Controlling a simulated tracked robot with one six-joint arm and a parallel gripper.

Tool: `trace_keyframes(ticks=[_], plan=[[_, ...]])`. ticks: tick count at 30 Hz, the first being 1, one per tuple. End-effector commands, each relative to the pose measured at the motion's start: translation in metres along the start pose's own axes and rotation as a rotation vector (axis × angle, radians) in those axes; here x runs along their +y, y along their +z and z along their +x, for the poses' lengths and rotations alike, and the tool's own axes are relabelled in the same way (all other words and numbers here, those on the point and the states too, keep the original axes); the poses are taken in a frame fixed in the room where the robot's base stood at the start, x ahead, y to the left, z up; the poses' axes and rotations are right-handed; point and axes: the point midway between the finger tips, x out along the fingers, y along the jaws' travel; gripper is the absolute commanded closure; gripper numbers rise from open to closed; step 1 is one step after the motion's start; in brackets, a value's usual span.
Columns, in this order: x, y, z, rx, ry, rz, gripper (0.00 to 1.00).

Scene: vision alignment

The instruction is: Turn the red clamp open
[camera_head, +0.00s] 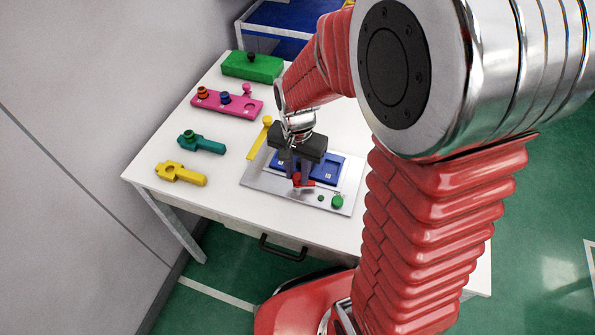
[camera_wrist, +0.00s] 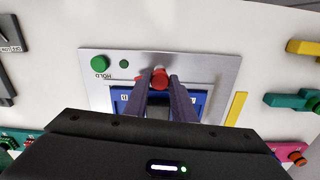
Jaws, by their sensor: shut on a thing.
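The red clamp (camera_head: 302,181) sits at the front edge of the blue frame (camera_head: 329,168) on a grey metal plate (camera_head: 262,180). It also shows in the wrist view (camera_wrist: 160,77), between the tips of my two fingers. My gripper (camera_head: 299,178) points down over the plate and is shut on the red clamp; in the wrist view (camera_wrist: 159,80) a finger stands on each side of it. The fingers and the gripper body hide part of the blue frame and of the clamp.
A green button (camera_head: 337,202) stands on the plate to the right of the clamp. Yellow (camera_head: 181,174), teal (camera_head: 201,143), pink (camera_head: 227,103) and green (camera_head: 252,67) pieces lie on the white table (camera_head: 145,160).

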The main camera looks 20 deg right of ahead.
Motion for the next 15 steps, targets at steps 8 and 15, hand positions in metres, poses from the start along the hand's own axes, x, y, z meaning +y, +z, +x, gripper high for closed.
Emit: trace_keyframes(ticks=[8,15], plan=[[-0.0010,0.0000,-0.0005,0.000,-0.001,0.229,0.99],[-0.0013,-0.0001,-0.0005,0.000,-0.001,0.349,0.99]])
